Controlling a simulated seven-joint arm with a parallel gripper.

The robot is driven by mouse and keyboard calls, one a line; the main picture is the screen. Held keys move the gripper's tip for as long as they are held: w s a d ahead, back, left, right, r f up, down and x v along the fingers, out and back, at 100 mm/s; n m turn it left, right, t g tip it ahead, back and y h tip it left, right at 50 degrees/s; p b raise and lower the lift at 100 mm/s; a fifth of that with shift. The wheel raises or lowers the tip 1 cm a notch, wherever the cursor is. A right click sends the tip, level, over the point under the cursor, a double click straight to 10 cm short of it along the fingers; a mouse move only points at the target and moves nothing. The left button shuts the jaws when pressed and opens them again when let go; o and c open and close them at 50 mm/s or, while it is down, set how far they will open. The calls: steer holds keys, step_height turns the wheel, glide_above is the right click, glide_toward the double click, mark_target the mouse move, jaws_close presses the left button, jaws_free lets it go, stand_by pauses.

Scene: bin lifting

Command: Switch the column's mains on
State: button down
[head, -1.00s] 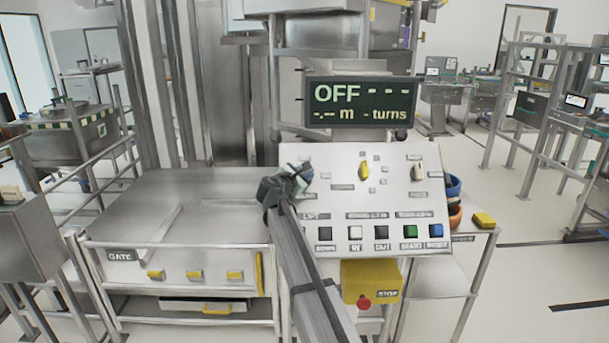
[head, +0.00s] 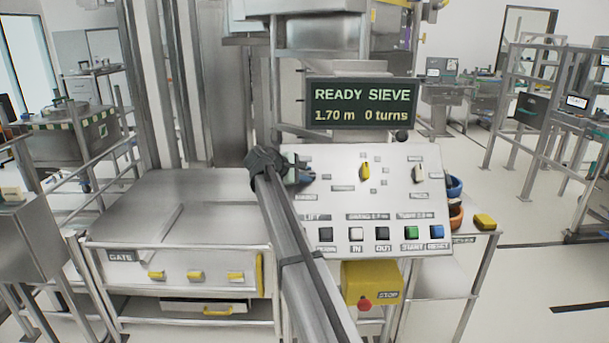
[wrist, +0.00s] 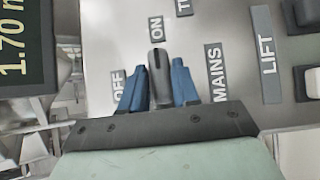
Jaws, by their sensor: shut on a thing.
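The control panel (head: 335,190) stands tilted in the middle of the head view. My gripper (head: 303,176) is at its upper left, over the mains switch, which is hidden there behind my arm. In the wrist view the grey mains switch knob (wrist: 160,75) stands between the two blue fingers of my gripper (wrist: 158,88), beside the MAINS label (wrist: 216,75). The knob points towards the ON label (wrist: 156,28); the OFF label (wrist: 118,83) is to its left. The display (head: 362,103) is lit and reads READY SIEVE, 1.70 m, 0 turns.
A yellow selector (head: 365,171) and a pale selector (head: 419,173) sit right of my gripper. A row of push buttons (head: 382,233) runs below. A red stop button (head: 365,305) is on a yellow box under the panel. A gate unit (head: 180,262) stands to the left.

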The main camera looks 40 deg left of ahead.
stand_by(0.4)
steer(key=c, duration=0.9)
jaws_free()
steer(key=v, duration=1.4)
steer(key=shift+w+a, duration=0.1)
steer(key=shift+m, duration=0.3)
